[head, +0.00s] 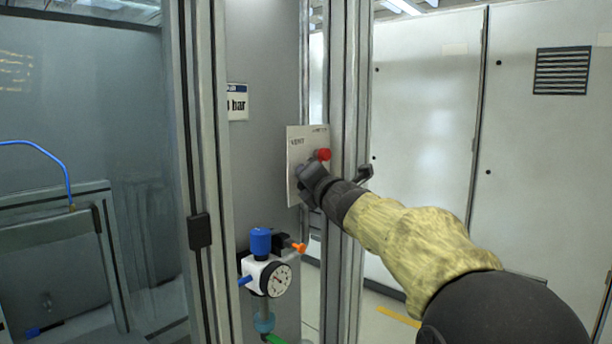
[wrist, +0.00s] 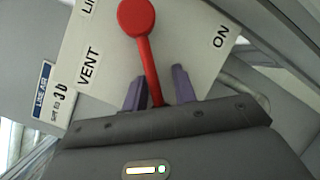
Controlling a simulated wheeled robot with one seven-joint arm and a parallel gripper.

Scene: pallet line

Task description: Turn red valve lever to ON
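The red valve lever (wrist: 148,62) has a round knob and a straight stem in front of a pale plate (wrist: 195,50). The plate carries the words VENT and ON, plus a partly cut-off word. In the wrist view the knob is near the top, between VENT and ON. My gripper (wrist: 158,78) has its two purple fingers apart, with the lower stem between them; I cannot tell whether either finger touches it. In the head view the red knob shows just above my gripper (head: 308,180), which hides the lower plate and the stem.
A metal frame post (head: 350,100) stands right beside the plate. Below is a regulator with a round gauge (head: 276,280), a blue knob (head: 261,241) and an orange-tipped part (head: 298,247). A bar sign (head: 238,102) is at upper left. Pale cabinets (head: 430,120) stand behind.

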